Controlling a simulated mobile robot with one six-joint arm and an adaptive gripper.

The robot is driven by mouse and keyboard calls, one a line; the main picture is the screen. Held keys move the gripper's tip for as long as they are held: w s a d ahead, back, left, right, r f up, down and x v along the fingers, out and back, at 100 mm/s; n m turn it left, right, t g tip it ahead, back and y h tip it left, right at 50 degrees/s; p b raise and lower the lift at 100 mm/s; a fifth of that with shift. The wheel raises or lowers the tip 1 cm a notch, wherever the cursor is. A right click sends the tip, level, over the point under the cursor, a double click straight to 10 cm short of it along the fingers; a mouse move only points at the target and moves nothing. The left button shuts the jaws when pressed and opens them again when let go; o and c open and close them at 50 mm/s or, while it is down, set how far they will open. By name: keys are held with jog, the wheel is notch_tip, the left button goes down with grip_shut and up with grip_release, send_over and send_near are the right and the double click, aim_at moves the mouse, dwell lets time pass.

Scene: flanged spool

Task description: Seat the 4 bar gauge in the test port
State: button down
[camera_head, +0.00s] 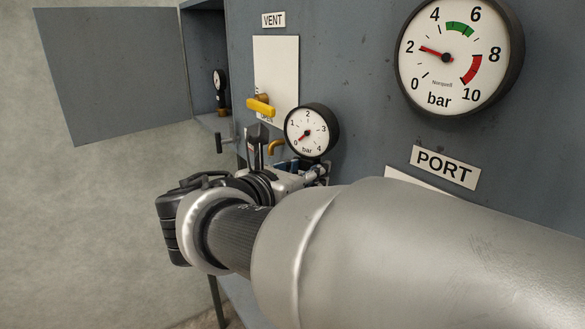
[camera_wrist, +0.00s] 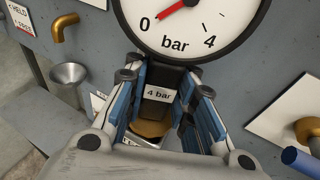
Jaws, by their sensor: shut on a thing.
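The 4 bar gauge (camera_head: 306,131) has a white dial, a black case and a red needle near 0. In the wrist view its dial (camera_wrist: 190,28) fills the top, with a "4 bar" tag (camera_wrist: 158,93) on its stem. My gripper (camera_wrist: 160,80) is shut on the stem below the dial, one finger on each side. The gauge looks roughly upright, in front of the panel. A brass part (camera_wrist: 150,130) shows below the stem; I cannot tell whether it is the gauge's fitting or the port. In the head view my arm hides the area below the PORT label (camera_head: 445,166).
A large fixed gauge (camera_head: 459,55) reads about 2 bar. The vent valve has a yellow handle (camera_head: 261,107). A cabinet with an open door (camera_head: 115,70) holds a small gauge (camera_head: 220,88). A brass spout (camera_wrist: 64,27), a funnel (camera_wrist: 68,76) and a blue handle (camera_wrist: 300,161) flank my gripper.

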jog(key=shift+f+b, duration=0.35)
jog(key=shift+f, duration=0.05)
jog(key=c, duration=1.5)
grip_release()
jog(key=shift+o, duration=1.1)
jog(key=shift+f, duration=0.15)
jog(key=v, duration=1.2)
jog(key=shift+a, duration=0.1)
